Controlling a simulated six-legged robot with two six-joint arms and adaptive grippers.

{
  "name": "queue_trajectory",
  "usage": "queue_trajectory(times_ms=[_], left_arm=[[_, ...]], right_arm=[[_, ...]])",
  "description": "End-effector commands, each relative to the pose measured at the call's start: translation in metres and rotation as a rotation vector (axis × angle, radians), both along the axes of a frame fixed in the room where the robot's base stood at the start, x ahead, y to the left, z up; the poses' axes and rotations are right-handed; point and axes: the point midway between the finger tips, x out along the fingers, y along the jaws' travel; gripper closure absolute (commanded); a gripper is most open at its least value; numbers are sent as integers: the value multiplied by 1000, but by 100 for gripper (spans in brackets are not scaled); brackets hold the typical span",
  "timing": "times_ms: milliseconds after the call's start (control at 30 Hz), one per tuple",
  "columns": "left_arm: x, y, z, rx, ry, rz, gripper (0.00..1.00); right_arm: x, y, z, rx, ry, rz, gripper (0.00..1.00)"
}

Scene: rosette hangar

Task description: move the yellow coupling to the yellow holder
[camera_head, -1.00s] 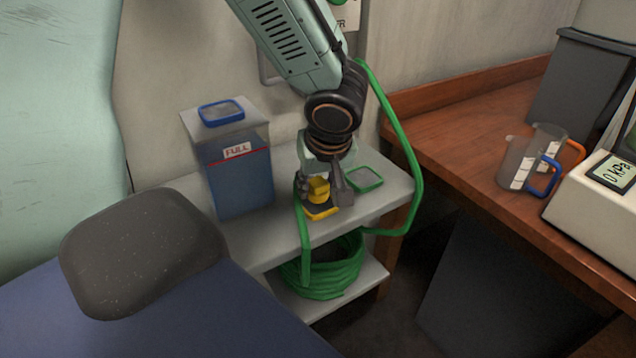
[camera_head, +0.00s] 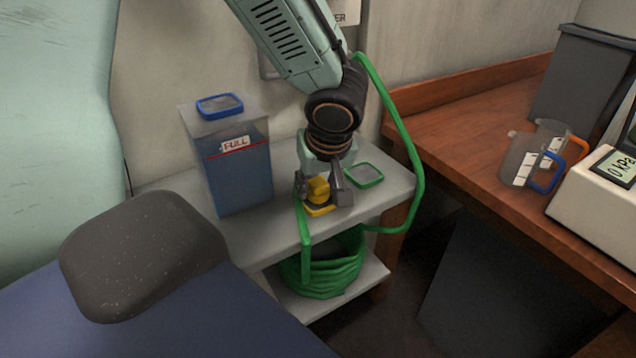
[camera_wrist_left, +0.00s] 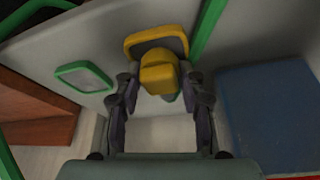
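The yellow coupling (camera_head: 318,190) is at the yellow holder (camera_head: 321,211), a flat yellow-rimmed square on the grey shelf. My left gripper (camera_head: 323,193) points down over it, with one finger on each side. In the left wrist view the coupling (camera_wrist_left: 159,74) lies between the fingertips of the left gripper (camera_wrist_left: 163,83). Gaps show on both sides, so the fingers look open and clear of it. The holder's rim (camera_wrist_left: 155,31) shows just beyond the coupling. Whether the coupling is fully seated is hidden. My right gripper is not in view.
A green-rimmed holder (camera_head: 364,175) lies to the right on the shelf (camera_head: 270,235). A blue container marked FULL (camera_head: 240,175) stands to the left. A green hose (camera_head: 400,130) loops around the arm, with a coil (camera_head: 322,275) below. Cups (camera_head: 522,160) stand on the wooden bench.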

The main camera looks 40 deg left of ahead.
Motion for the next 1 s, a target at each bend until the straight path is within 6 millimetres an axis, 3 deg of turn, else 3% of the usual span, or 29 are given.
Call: queue_trajectory(times_ms=[267, 567, 1000], left_arm=[[0, 0, 1, 1, -1, 0, 36], [0, 0, 2, 1, -1, 0, 36], [-10, -17, 52, 4, -5, 0, 36]], right_arm=[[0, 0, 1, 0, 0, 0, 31], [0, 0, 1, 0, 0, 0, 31], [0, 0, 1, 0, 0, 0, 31]])
